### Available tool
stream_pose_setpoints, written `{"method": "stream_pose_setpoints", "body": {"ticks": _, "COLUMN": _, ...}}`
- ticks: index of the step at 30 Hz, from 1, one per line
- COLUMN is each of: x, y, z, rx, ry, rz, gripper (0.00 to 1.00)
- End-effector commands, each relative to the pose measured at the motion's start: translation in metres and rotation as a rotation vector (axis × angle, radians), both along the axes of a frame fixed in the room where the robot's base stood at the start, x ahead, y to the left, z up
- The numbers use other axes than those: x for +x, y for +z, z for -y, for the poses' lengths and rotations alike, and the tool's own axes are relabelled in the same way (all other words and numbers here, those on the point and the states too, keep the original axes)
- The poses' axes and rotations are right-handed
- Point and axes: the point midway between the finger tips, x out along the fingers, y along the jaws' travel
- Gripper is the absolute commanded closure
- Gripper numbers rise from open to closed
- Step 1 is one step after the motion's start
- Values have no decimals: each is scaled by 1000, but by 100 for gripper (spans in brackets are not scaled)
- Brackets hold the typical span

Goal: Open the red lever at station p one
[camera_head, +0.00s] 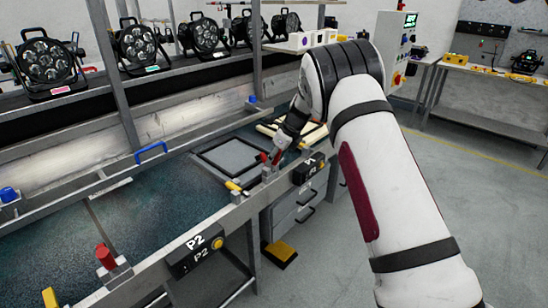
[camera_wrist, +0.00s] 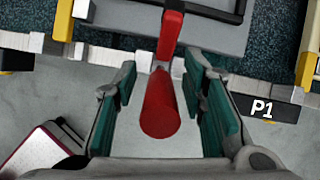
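The red lever (camera_wrist: 160,105) at station P1 shows in the wrist view as a red, rounded handle pointing toward the camera. It stands between the two teal-padded fingers of my gripper (camera_wrist: 160,72), which are open with a gap on both sides. A second red bar (camera_wrist: 171,30) lies just beyond the handle. The P1 label (camera_wrist: 262,108) is to the right of the fingers. In the head view my gripper (camera_head: 278,155) is down at the P1 post on the bench's front rail, and the red lever (camera_head: 264,157) shows only in small part beside it.
A second red lever (camera_head: 105,257) stands by the P2 box (camera_head: 196,248) on the same rail. A blue handle (camera_head: 151,152) and a grey square frame (camera_head: 232,157) are on the bench. Several par cans (camera_head: 47,62) line the back rail. Floor at right is clear.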

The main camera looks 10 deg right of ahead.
Motion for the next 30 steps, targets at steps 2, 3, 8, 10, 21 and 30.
{"method": "stream_pose_setpoints", "body": {"ticks": 2, "x": -1, "y": 4, "z": 2, "rx": 0, "ry": -1, "rz": 2, "gripper": 62}}
{"method": "stream_pose_setpoints", "body": {"ticks": 3, "x": -2, "y": 8, "z": 3, "rx": 0, "ry": -1, "rz": 3, "gripper": 62}}
{"method": "stream_pose_setpoints", "body": {"ticks": 8, "x": -11, "y": 31, "z": 10, "rx": 1, "ry": -2, "rz": 2, "gripper": 62}}
{"method": "stream_pose_setpoints", "body": {"ticks": 10, "x": -16, "y": 45, "z": 15, "rx": -1, "ry": -2, "rz": 4, "gripper": 62}}
{"method": "stream_pose_setpoints", "body": {"ticks": 21, "x": -38, "y": 98, "z": 32, "rx": 1, "ry": 0, "rz": 1, "gripper": 62}}
{"method": "stream_pose_setpoints", "body": {"ticks": 30, "x": -42, "y": 106, "z": 35, "rx": 0, "ry": 0, "rz": -1, "gripper": 62}}
